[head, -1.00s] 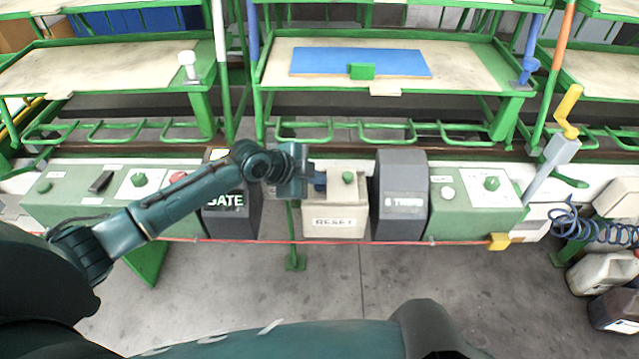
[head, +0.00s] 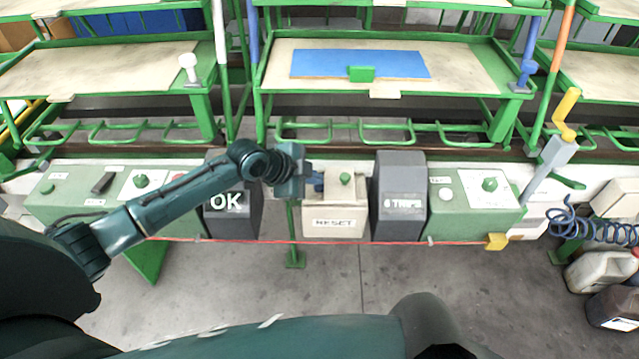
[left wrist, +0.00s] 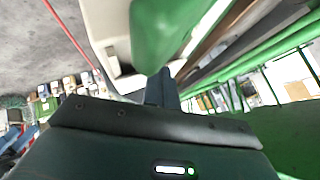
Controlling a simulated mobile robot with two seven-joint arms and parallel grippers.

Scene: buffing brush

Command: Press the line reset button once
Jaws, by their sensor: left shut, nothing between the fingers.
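The cream reset box (head: 333,222), labelled RESET, stands in the middle of the bench, with a small green button (head: 345,179) on top. My left gripper (head: 319,182) is shut and empty, just left of the button at about the top of the box. In the left wrist view the green button (left wrist: 165,35) looms large right beyond the closed fingertips (left wrist: 160,85). I cannot tell whether they touch. The dark display left of the box (head: 227,202) reads OK. The dark display to its right (head: 402,203) appears to read 6 TRIPS. My right gripper is not in view.
A green control panel (head: 470,205) is on the right, and another green panel (head: 75,195) lies on the left behind my arm. A yellow-handled lever (head: 552,150) rises at right. A red cord (head: 285,242) runs along the bench front. Green-framed racks stand behind.

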